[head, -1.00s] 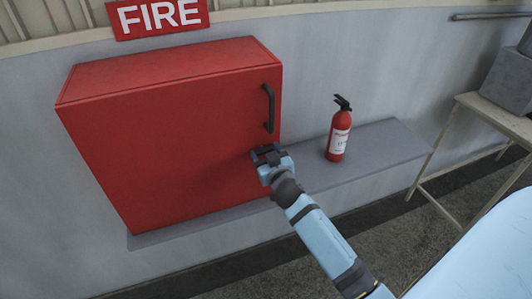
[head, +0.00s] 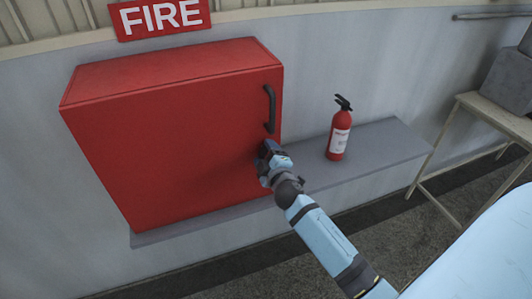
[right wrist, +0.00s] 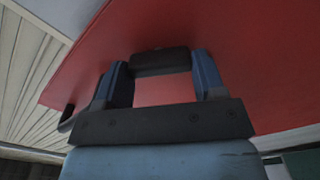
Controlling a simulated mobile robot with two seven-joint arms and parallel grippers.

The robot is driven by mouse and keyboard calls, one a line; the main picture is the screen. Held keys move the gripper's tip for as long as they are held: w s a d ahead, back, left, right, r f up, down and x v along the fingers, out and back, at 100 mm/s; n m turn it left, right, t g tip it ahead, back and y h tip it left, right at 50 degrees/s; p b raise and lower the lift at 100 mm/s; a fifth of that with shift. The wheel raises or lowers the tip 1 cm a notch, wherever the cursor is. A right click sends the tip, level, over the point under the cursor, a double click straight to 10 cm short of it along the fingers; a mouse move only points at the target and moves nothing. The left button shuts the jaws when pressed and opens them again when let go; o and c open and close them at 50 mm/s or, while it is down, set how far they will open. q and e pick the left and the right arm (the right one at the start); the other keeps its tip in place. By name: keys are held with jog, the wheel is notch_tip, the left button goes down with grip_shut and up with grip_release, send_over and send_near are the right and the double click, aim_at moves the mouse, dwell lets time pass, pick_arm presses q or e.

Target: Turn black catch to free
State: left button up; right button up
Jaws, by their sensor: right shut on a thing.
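The red cabinet (head: 170,140) hangs on the wall with its door closed. The black catch (right wrist: 160,62) sits on the red door and shows in the right wrist view as a short dark bar between my two blue fingers. In the head view my gripper hides it. My right gripper (head: 266,151) is at the lower right of the door, below the black handle (head: 269,108). In the right wrist view my right gripper (right wrist: 162,75) is shut on the catch, one finger at each end. My left gripper is not in view.
A red fire extinguisher (head: 339,130) stands on the grey ledge (head: 385,145) to the right of my gripper. A FIRE sign (head: 160,17) is above the cabinet. A pale table (head: 490,118) with a grey box (head: 508,78) stands at the right.

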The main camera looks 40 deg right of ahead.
jog(key=n, duration=0.5)
jog(key=shift+f+n+p, duration=0.1)
jog(key=shift+n+p, duration=0.2)
jog(key=shift+p, duration=0.05)
dwell(0.4)
jog(key=o, duration=0.9)
jog(key=b+v, duration=0.3)
jog(key=v, duration=1)
jog(key=shift+s+a, duration=0.2)
jog(key=shift+s, duration=0.15)
